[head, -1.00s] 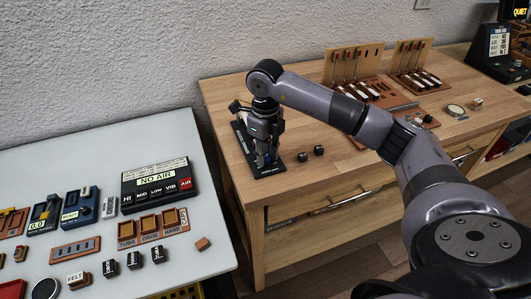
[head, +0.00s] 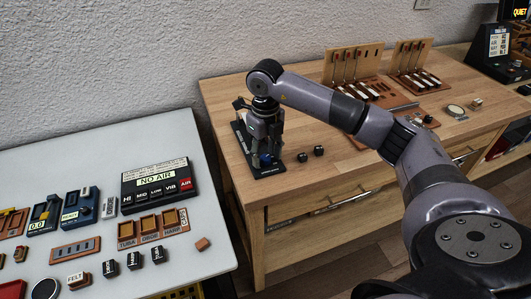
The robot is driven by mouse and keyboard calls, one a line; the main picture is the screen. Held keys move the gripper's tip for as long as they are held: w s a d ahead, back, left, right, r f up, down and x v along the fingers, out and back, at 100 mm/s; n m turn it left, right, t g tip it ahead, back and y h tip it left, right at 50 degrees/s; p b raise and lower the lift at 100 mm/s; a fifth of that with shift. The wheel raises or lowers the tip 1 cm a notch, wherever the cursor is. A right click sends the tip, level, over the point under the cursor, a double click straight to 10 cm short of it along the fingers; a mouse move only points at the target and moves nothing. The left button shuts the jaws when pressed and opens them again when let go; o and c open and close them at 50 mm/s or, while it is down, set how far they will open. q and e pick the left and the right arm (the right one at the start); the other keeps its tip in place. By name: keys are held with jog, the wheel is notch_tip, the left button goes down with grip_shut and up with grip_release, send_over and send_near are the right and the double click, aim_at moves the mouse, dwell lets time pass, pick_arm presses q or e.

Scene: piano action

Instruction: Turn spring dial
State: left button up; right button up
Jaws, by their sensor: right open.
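My right gripper (head: 266,157) points down at the left end of the wooden bench, over a small black device (head: 268,170) with a dark base plate. A blue round part (head: 266,160), which may be the spring dial, shows between or just behind the fingertips. The fingers are open around or beside it; I cannot tell whether they touch it. The gripper hides most of the device. My left gripper is out of view.
Two small black cubes (head: 311,154) lie right of the device on the wooden bench (head: 225,105). Wooden racks with levers (head: 357,75) stand at the back. A grey table (head: 90,150) at left holds a NO AIR panel (head: 156,183), trays and small blocks.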

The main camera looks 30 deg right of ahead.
aim_at(266, 157)
notch_tip(266, 157, up, 12)
dwell(0.6)
dwell(0.9)
